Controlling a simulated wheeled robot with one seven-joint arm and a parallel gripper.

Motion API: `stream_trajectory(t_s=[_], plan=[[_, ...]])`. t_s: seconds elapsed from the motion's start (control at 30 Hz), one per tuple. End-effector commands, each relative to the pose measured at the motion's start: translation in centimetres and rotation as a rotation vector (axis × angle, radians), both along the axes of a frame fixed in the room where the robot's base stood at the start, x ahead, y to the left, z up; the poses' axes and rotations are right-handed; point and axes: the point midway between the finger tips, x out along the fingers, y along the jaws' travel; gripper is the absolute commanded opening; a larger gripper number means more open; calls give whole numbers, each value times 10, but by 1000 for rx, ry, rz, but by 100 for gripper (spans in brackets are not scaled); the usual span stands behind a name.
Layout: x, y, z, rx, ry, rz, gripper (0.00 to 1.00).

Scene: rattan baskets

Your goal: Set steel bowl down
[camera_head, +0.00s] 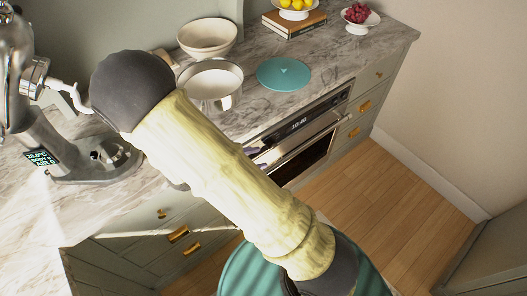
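A steel bowl (226,101) with a shiny outer wall and a pale inside is on the marble counter, or just above it; I cannot tell which. It is in the upper middle of the head view, just right of my arm's dark rounded joint. My arm crosses the picture from lower right to upper left, and my gripper cannot be made out behind it. Whether the gripper touches the bowl is hidden.
A cream bowl (207,39) stands behind the steel bowl. A teal round mat (284,74) lies to its right. An espresso machine (97,163) fills the left. Books (293,24) with a lemon bowl and a grape dish (359,28) stand farther back. Bare marble (340,62) lies right of the mat.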

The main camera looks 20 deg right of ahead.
Motion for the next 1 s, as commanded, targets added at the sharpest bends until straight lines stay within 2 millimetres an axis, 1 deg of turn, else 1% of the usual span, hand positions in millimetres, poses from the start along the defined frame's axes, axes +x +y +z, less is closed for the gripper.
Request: stream_trajectory(t_s=[0.03,0.13,0.2,0.33,0.47,0.5,0.63,0.7,0.77,1.0], plan=[[-13,-12,3,99,-16,-118,36],[-38,-20,4,291,-62,-329,36],[-51,-21,6,425,-110,-468,36],[-65,-16,15,669,-240,-707,36],[-65,-9,31,901,-421,-920,36],[-62,-9,38,969,-487,-977,36],[-51,-11,61,1143,-694,-1123,36],[-47,-13,70,1198,-774,-1169,36],[-45,-14,75,1225,-815,-1190,36],[-43,-15,77,1236,-832,-1201,36]])
